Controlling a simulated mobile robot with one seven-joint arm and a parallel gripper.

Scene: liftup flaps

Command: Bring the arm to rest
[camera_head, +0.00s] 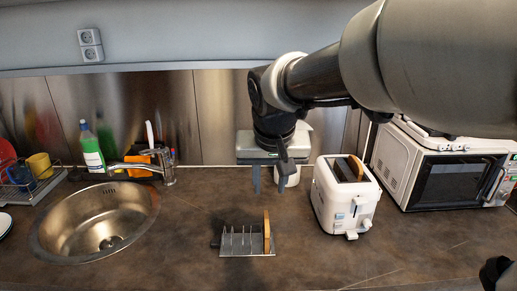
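My arm reaches in from the upper right, and my gripper (270,182) hangs pointing down above the back of the counter. Its two fingers are apart, with no object seen between them. It is behind and above the toast rack (237,243), which stands on the counter with one slice of toast (266,232) at its right end. The white toaster (343,204) is to the right of my gripper, with a slice of bread (356,167) showing in its slot. A small white object (293,178) is partly hidden behind the gripper.
A round steel sink (75,240) with a tap (140,167) is at the left. A white microwave (440,171) is at the right. The counter's (330,265) front middle is clear.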

